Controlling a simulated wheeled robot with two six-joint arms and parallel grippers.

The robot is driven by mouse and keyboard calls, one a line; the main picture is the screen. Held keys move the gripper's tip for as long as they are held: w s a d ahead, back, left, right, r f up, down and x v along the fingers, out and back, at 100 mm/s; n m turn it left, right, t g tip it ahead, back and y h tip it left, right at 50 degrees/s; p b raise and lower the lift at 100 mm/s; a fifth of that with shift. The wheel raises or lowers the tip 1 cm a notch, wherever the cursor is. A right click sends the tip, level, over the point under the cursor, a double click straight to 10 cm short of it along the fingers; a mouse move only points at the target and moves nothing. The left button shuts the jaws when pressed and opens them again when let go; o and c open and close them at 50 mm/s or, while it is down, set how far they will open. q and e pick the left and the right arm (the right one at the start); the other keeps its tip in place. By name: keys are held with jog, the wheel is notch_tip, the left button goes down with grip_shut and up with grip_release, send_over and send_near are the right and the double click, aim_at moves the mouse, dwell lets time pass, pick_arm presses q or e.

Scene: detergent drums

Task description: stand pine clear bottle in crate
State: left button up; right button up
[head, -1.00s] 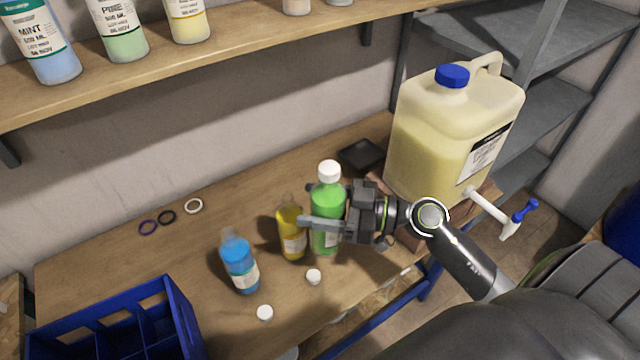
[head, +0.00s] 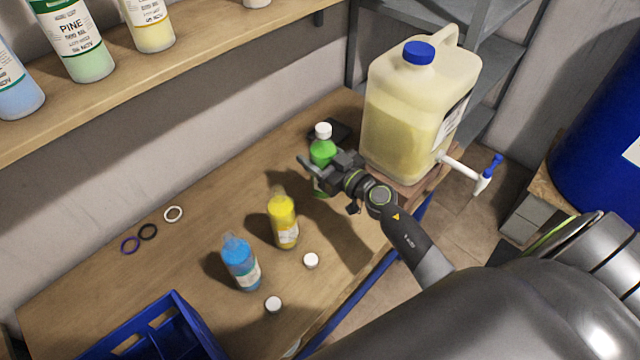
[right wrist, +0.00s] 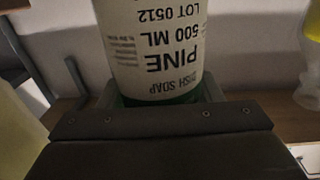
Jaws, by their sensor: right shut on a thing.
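The pine bottle (head: 322,150) holds green liquid and has a white cap. It stands upright in my right gripper (head: 318,172), which is shut around its body. Its lower part is partly hidden by the gripper. In the right wrist view the bottle's label (right wrist: 155,45) fills the middle and reads PINE 500 ML, upside down. The blue crate (head: 150,335) is at the lower left of the head view, cut off by the frame's edge; its visible compartments look empty. My left gripper is not in view.
An uncapped yellow bottle (head: 283,220) and a blue bottle (head: 240,262) stand between the pine bottle and the crate. Two white caps (head: 311,261) lie near them. Rings (head: 148,232) lie at the left. A large jug (head: 415,115) with a tap stands behind right.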

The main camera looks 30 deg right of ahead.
notch_tip(320, 180, down, 3)
jog(key=shift+f+b, duration=0.1)
jog(key=shift+b, duration=0.85)
jog(key=shift+f, duration=0.2)
jog(key=shift+f+b, duration=0.25)
jog(key=shift+b, duration=0.15)
notch_tip(320, 180, down, 3)
jog(key=b, duration=0.3)
jog(key=shift+f, duration=0.15)
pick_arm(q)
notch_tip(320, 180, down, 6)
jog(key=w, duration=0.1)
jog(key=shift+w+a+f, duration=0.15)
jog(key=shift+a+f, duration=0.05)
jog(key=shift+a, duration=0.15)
